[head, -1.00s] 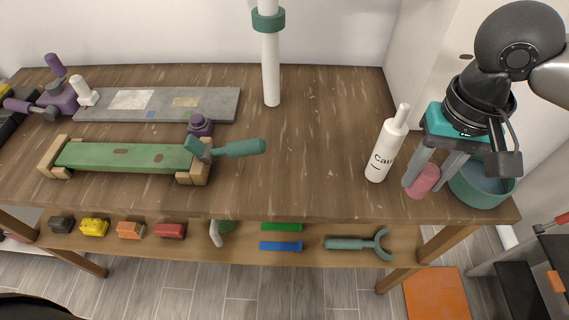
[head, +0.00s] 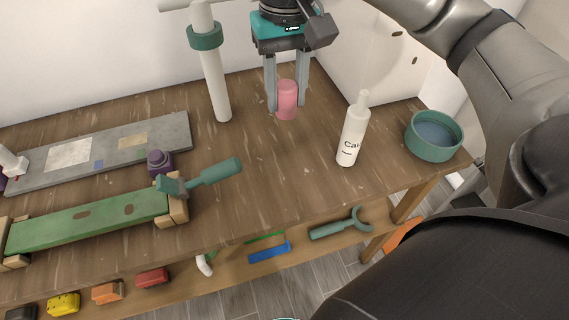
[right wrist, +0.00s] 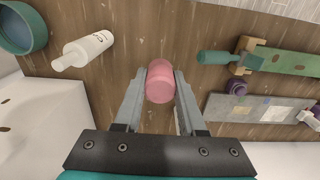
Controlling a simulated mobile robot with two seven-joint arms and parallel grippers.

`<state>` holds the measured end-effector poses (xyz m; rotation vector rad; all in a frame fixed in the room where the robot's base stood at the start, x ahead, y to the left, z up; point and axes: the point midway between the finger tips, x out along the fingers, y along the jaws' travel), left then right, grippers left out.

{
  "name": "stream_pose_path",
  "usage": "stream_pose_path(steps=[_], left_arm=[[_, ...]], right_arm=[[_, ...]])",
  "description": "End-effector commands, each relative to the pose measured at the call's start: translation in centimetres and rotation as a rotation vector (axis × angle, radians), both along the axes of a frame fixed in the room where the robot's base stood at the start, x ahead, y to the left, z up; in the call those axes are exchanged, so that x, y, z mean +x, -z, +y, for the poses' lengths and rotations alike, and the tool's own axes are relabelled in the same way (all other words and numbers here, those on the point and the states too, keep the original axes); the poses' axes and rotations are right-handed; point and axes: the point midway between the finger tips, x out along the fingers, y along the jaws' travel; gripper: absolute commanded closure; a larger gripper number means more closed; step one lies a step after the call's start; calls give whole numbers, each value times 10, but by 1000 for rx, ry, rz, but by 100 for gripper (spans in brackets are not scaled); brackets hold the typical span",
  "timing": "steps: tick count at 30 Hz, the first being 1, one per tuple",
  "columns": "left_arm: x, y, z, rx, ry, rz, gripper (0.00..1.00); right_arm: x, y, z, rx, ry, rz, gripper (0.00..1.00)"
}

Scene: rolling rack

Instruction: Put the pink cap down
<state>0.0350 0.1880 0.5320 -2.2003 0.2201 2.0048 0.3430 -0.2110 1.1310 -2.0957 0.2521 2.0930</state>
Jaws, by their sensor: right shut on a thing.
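The pink cap (head: 287,100) is a small cylinder near the back of the wooden table (head: 270,160), between the white post and the white bottle. My right gripper (head: 286,106) points down from above, its two grey fingers on either side of the cap and shut on it. The cap also shows between the fingers in the right wrist view (right wrist: 160,82). The cap's lower end is close to the tabletop; I cannot tell whether it touches. My left gripper is not in view.
A white bottle (head: 353,135) and a green bowl (head: 434,137) stand to the right. A white post (head: 216,85) with a green collar stands to the left. The table between post and bottle is clear.

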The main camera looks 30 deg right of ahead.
Motion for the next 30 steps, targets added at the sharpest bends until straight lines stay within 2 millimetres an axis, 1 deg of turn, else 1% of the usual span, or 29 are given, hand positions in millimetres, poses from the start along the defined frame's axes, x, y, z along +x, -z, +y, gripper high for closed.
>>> stream_pose_path(steps=[1, 10, 15, 18, 26, 30], left_arm=[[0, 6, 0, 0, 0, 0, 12], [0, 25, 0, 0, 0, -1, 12], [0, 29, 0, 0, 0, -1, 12], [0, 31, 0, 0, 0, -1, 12], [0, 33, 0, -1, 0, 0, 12], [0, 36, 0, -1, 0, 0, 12]], right_arm=[[-1, 15, 1, 0, -2, 6, 100], [-2, 78, 1, 0, -3, 6, 100], [-1, 118, 0, -1, -1, 5, 100], [-1, 134, 0, -1, -3, 4, 100], [-1, 154, 0, -1, -2, 2, 100], [-1, 176, 1, 0, -3, 5, 100]])
